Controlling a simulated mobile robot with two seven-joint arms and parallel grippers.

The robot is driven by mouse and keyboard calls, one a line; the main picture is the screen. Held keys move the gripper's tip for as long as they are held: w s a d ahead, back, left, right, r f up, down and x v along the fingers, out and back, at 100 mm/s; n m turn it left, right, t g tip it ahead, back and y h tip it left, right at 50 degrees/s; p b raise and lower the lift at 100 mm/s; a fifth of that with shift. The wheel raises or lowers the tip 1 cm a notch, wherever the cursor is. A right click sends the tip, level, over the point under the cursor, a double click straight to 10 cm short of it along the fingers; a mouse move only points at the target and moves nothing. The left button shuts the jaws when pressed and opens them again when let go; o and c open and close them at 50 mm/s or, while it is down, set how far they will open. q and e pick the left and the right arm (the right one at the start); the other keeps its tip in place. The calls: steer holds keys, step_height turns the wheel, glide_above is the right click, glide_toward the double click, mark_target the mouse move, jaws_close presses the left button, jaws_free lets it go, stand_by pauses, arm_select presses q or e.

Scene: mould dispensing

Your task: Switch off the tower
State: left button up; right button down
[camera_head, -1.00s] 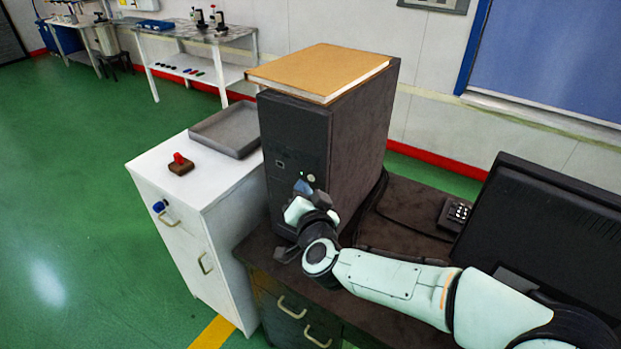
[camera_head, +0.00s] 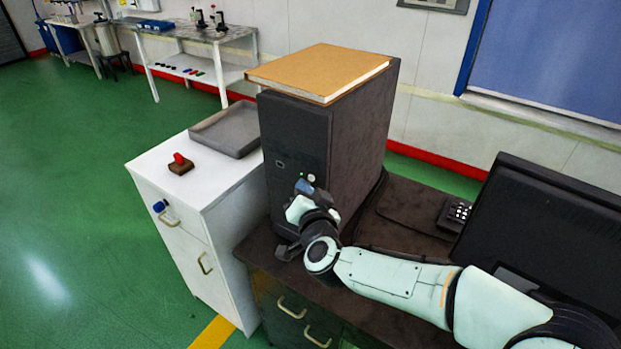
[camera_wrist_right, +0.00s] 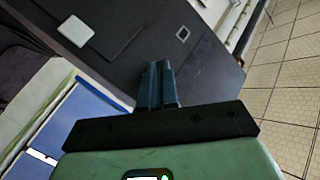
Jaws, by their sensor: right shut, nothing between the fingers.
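The black computer tower (camera_head: 295,135) stands upright on the dark desk. On its front are a pale round-looking button (camera_head: 311,178), a small green light (camera_head: 302,174) and a small square port (camera_head: 280,163). In the right wrist view the pale button (camera_wrist_right: 75,32) looks square, and the outlined port (camera_wrist_right: 183,33) shows to its right. My right gripper (camera_head: 303,186) is shut and empty, its fingertips just below the button. In the right wrist view its two fingers (camera_wrist_right: 158,72) lie together, pointing at the tower front; they are not over the button. My left gripper is out of view.
A brown-covered book (camera_head: 320,72) lies on the tower. A white cabinet (camera_head: 195,204) stands left, with a grey tray (camera_head: 226,129) and a red switch on a brown base (camera_head: 180,164). A monitor (camera_head: 545,240) and keypad (camera_head: 455,214) are right.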

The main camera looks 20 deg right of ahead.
steer(key=shift+w+d, duration=0.4)
steer(key=shift+d, duration=0.1)
stand_by(0.8)
steer(key=shift+a, duration=0.1)
steer(key=shift+s+a, duration=0.5)
steer(key=shift+a, duration=0.1)
steer(key=shift+s+a+p, duration=0.3)
steer(key=shift+s+a, duration=0.5)
steer(key=shift+a, duration=0.2)
steer(key=shift+s+a+p, duration=0.25)
steer(key=shift+s+a, duration=0.5)
steer(key=shift+a, duration=0.2)
